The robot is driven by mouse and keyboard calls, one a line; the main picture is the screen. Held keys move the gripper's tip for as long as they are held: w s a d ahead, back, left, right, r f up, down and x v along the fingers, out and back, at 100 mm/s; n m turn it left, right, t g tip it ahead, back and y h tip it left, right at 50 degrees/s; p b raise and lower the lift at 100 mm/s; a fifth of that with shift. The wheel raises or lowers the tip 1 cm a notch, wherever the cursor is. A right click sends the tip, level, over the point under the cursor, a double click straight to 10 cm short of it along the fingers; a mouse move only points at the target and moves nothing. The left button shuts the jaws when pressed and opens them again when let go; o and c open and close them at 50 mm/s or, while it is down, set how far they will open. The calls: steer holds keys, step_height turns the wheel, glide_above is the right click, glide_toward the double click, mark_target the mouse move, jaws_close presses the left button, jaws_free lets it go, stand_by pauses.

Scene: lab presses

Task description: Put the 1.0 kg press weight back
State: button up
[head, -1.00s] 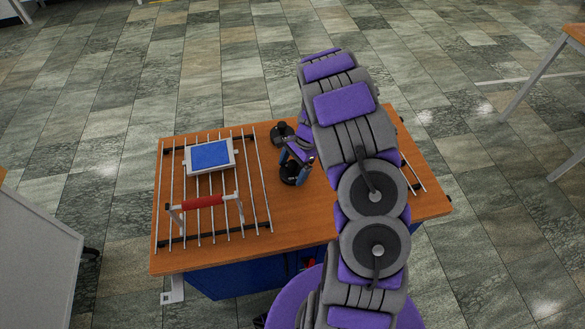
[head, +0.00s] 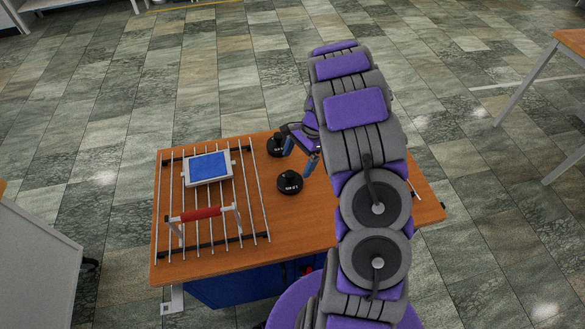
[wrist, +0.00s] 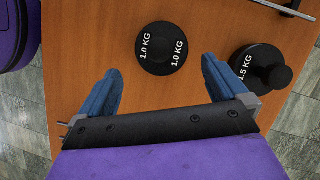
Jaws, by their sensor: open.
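The black round 1.0 kg weight (wrist: 161,49) stands upright on the wooden table, its label readable in the wrist view. It also shows in the head view (head: 290,183), on the bare wood right of the rack. My gripper (wrist: 162,80) is open and empty, its two blue fingers apart, with the 1.0 kg weight just beyond the gap between them. In the head view my gripper (head: 301,155) hangs over the table beside the weights. A black 1.5 kg weight (wrist: 262,72) stands to the right in the wrist view, and behind the 1.0 kg weight in the head view (head: 277,147).
A wire rack (head: 248,205) covers the table's left part. On it are a white-framed blue pad (head: 208,166) and a red-handled bar (head: 201,213). The wooden table (head: 290,222) is clear in front of the weights. My arm hides much of its right side.

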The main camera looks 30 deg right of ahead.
steer(key=s+a+r+n+g+h, duration=0.1)
steer(key=s+a+r+n, duration=0.35)
steer(key=s+r, duration=0.35)
steer(key=s+a+r+n+h, duration=0.1)
steer(key=s+a+r+n, duration=0.2)
steer(key=s+a+r, duration=0.5)
steer(key=s+a+r+n+h, duration=0.1)
steer(key=s+r+n, duration=0.1)
steer(key=s, duration=0.3)
steer(key=s+a+r+n, duration=0.2)
steer(key=s+n, duration=0.2)
steer(key=s, duration=0.2)
steer(key=s+a+r+n+h, duration=0.1)
steer(key=s+r+n, duration=0.1)
steer(key=s, duration=0.3)
steer(key=shift+s+a+n+h+p, duration=0.3)
steer(key=shift+a+n, duration=0.1)
steer(key=shift+n, duration=0.15)
